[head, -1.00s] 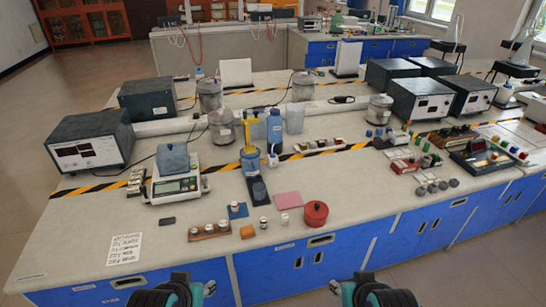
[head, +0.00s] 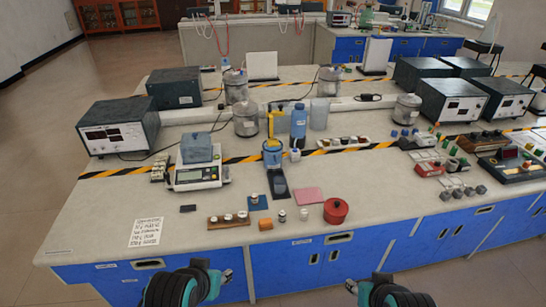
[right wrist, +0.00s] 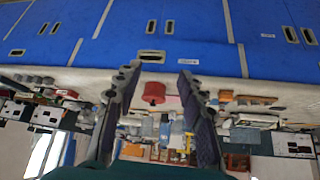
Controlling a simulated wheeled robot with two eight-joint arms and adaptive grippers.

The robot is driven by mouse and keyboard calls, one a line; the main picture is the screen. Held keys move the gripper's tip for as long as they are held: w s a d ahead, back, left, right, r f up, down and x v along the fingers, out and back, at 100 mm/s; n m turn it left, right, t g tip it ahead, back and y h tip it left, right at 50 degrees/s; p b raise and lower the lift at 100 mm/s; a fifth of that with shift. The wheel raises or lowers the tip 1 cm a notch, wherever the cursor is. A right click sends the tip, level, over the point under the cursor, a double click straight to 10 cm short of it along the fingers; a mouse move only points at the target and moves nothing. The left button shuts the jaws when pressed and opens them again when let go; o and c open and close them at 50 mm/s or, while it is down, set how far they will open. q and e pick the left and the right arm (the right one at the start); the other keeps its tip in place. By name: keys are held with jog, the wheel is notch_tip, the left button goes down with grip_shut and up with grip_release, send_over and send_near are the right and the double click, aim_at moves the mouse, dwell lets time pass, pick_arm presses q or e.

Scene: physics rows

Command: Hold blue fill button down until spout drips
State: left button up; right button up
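A blue dispenser-like unit with a yellow upright part (head: 272,150) stands mid-bench, with a black pad (head: 278,187) in front of it. I cannot make out a fill button or any drip at this size. A blue bottle (head: 298,125) stands just behind it. My left gripper (head: 222,277) is low in front of the bench, apart from everything; its fingers are too small to read. My right gripper (head: 352,287) is also in front of the bench. In the right wrist view its two fingers (right wrist: 157,75) are spread with nothing touching them.
A red lidded pot (head: 336,211), a pink sheet (head: 308,195) and a wooden rack of small jars (head: 228,220) lie near the front edge. A balance (head: 200,174) stands left of the dispenser. The blue cabinet fronts (head: 290,272) face me. The front-left benchtop is mostly clear.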

grip_shut()
dwell(1.3)
